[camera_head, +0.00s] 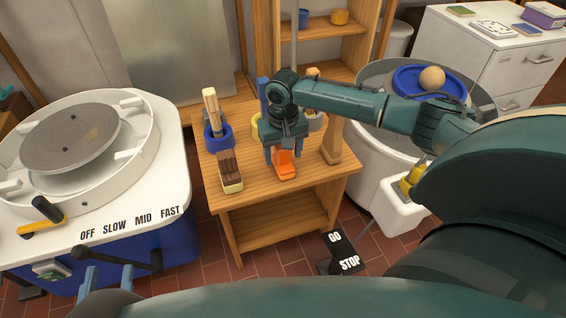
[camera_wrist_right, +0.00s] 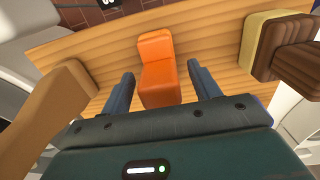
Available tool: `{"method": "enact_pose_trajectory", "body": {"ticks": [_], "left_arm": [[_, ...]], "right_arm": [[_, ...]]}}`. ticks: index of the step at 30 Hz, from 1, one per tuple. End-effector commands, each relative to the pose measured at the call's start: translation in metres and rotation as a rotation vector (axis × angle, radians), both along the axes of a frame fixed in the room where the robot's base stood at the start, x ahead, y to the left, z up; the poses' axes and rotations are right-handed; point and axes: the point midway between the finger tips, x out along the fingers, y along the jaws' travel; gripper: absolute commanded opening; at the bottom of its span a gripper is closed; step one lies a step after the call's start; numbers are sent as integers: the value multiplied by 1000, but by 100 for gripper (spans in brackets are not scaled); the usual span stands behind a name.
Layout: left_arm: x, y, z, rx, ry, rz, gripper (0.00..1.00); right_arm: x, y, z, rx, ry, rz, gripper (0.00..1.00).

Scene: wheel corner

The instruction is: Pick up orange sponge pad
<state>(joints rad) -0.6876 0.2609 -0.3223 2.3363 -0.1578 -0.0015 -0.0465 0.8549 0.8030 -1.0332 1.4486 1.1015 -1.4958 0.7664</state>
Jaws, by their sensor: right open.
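The orange sponge pad (camera_head: 284,168) lies on the wooden side table near its front edge. It also shows in the right wrist view (camera_wrist_right: 158,72), as a thick block with a narrower raised end. My right gripper (camera_head: 283,152) is open above the pad, and partly hides it in the head view. In the right wrist view the two blue fingers of this gripper (camera_wrist_right: 161,78) are apart, one to each side of the pad, with visible gaps; contact is not seen. My left gripper (camera_head: 107,276) is at the bottom left, fingers apart with nothing seen between them.
A brush (camera_head: 230,172) lies left of the pad; it shows at the upper right in the wrist view (camera_wrist_right: 262,45). A blue pot with tools (camera_head: 218,136) stands behind it. A wooden tool (camera_head: 331,145) is to the right. The potter's wheel (camera_head: 70,137) is at left.

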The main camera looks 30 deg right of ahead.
Motion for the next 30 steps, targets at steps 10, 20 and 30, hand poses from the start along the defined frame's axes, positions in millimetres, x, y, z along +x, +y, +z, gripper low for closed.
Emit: {"method": "enact_pose_trajectory", "body": {"ticks": [10,20,30], "left_arm": [[0,0,0,0,1,0,36],[0,0,0,1,2,0,36],[0,0,2,0,5,1,36]], "right_arm": [[0,0,1,0,1,1,45],[0,0,1,0,1,1,18],[0,0,6,0,-1,1,12]]}}
